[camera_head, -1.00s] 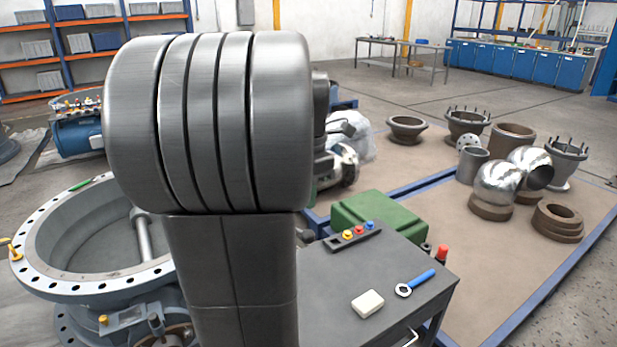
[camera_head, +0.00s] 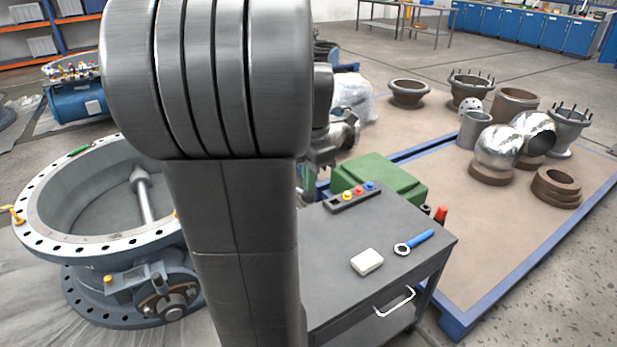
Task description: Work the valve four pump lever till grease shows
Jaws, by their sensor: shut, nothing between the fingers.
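A large grey butterfly valve (camera_head: 100,262) with a bolt-holed round flange lies at the left, its bore facing up, with a shaft inside. A hub with a dark plate (camera_head: 170,300) is on its near side. A yellow fitting (camera_head: 108,279) sits on its body and a yellow-handled item (camera_head: 17,216) at the left rim. I cannot read a number on it, nor make out a pump lever or grease. My gripper (camera_head: 347,137) shows partly beyond my large arm link, left of the green case. It is shut and empty, apart from the valve; the link hides part of it.
Pipe parts (camera_head: 500,150) stand on a blue-edged platform. Floor is clear at far right.

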